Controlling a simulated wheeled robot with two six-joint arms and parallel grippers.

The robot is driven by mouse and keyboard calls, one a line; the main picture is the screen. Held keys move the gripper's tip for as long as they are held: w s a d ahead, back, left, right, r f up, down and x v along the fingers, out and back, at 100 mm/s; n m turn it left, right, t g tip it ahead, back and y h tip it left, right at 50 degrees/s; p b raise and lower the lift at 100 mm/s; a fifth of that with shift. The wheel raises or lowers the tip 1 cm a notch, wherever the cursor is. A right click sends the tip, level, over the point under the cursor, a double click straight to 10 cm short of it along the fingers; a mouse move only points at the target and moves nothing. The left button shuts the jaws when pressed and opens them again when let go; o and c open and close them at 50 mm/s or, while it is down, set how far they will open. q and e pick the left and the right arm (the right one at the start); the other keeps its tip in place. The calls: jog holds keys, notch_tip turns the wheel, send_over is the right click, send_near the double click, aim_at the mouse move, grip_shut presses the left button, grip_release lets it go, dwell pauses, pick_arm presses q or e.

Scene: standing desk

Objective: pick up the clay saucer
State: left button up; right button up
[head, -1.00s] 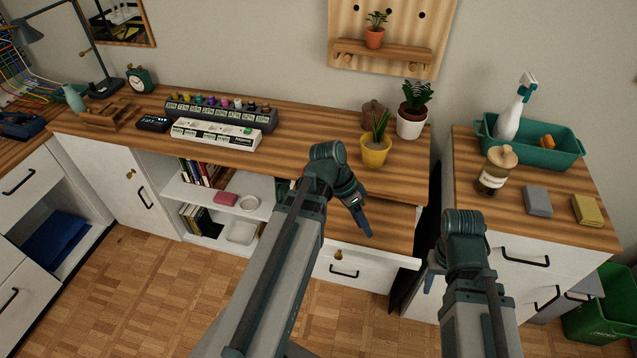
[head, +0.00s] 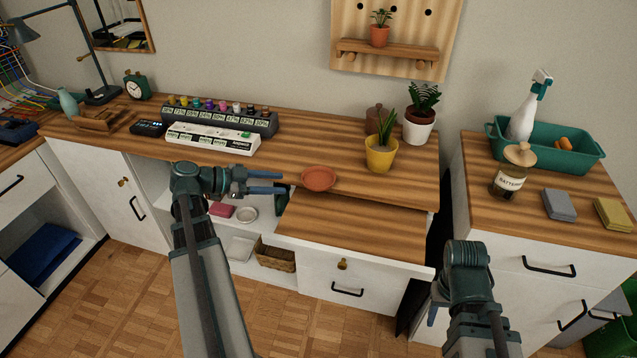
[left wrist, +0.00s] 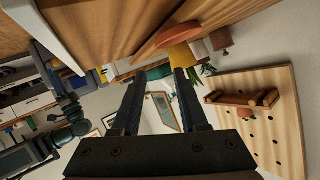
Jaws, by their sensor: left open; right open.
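The clay saucer (head: 319,178) is a shallow round orange-brown dish. It lies on the wooden desktop near its front edge, left of the yellow plant pot. It also shows in the left wrist view (left wrist: 178,34), beyond my fingers. My left gripper (head: 283,182) is open and empty, level with the desk's front edge just left of the saucer, its fingers pointing right towards it. In the left wrist view my left gripper (left wrist: 158,75) has its two fingers apart with nothing between them. My right gripper (head: 432,316) is low in front of the right cabinet, mostly hidden by its own arm.
The yellow pot (head: 381,158) with a plant stands right of the saucer, with a white pot (head: 419,131) behind it. Bare desktop surrounds the saucer.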

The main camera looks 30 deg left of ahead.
pick_arm(q)
jog(key=b, duration=0.3)
send_near(324, 187)
jog(key=x, duration=0.2)
jog(key=shift+w+d, duration=0.2)
jog(key=shift+w, duration=0.1)
jog(key=shift+w+d, duration=0.2)
jog(key=shift+w, duration=0.05)
jog(key=shift+f, duration=0.15)
jog(key=b+x, duration=0.2)
jog(key=x, duration=0.3)
jog(key=shift+d+f, duration=0.1)
jog(key=shift+c, duration=0.3)
grip_shut()
dwell(0.4)
